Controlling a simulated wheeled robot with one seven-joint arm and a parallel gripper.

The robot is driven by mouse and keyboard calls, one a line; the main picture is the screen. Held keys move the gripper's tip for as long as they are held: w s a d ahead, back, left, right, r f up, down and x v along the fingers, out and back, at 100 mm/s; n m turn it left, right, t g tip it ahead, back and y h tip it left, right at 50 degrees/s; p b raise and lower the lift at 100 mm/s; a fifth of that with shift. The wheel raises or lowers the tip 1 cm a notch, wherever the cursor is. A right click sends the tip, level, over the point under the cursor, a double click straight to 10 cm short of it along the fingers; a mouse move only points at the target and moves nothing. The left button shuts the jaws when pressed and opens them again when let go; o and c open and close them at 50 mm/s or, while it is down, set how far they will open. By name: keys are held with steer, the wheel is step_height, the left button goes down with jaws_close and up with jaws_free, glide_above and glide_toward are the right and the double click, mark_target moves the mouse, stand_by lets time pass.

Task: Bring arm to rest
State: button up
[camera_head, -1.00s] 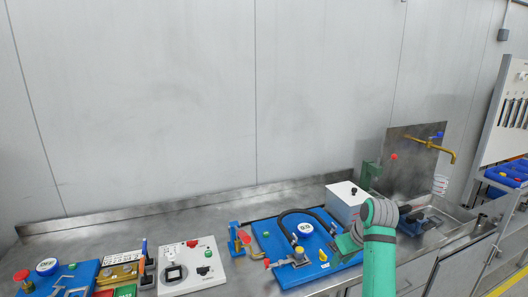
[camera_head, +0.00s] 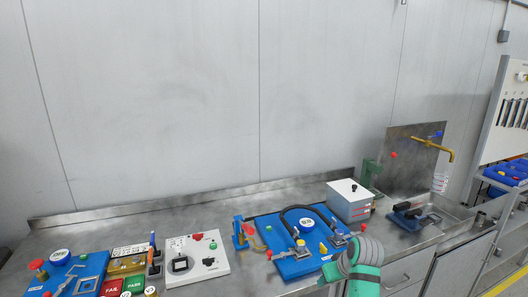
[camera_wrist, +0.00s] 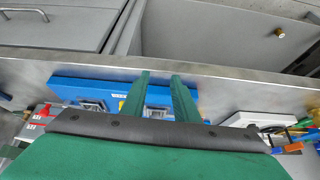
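My gripper (camera_head: 330,272) is at the front edge of the steel bench in the head view, partly hidden by my own green and grey arm. In the wrist view two green fingers of my gripper (camera_wrist: 159,100) stand apart with a gap between them, and nothing shows held. A blue pump board (camera_head: 290,268) with a black hose, a round gauge and metal clamps lies just behind and left of the gripper. The blue board also shows beyond the fingers in the wrist view (camera_wrist: 75,88).
A grey box (camera_head: 350,208) stands behind the board. A white switch panel (camera_head: 215,268) and another blue board (camera_head: 95,265) lie left. A brass tap (camera_head: 430,147) hangs over the sink at right. Cabinet fronts (camera_wrist: 215,35) face the front. The wall above the bench is bare.

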steer(key=s+a+f+m+t, duration=0.1)
steer(key=s+a+f+t, duration=0.1)
steer(key=s+a+f, duration=0.7)
steer(key=s+a+f+m+t, duration=0.2)
steer(key=s+a+f, duration=0.35)
steer(key=f, duration=0.85)
steer(key=s+a+r+m+t+h, duration=0.1)
steer(key=s+a+t, duration=0.15)
steer(key=s, duration=0.95)
steer(key=s+a+m+t+h, duration=0.1)
steer(key=s+a, duration=0.3)
steer(key=s, duration=0.9)
steer(key=s+r+n+t, duration=0.1)
steer(key=s+r+t, duration=0.1)
steer(key=s+r, duration=1.2)
steer(key=shift+s+r+n, duration=0.25)
steer(key=shift+r+n, duration=0.05)
steer(key=shift+r, duration=0.45)
steer(key=shift+t, duration=0.25)
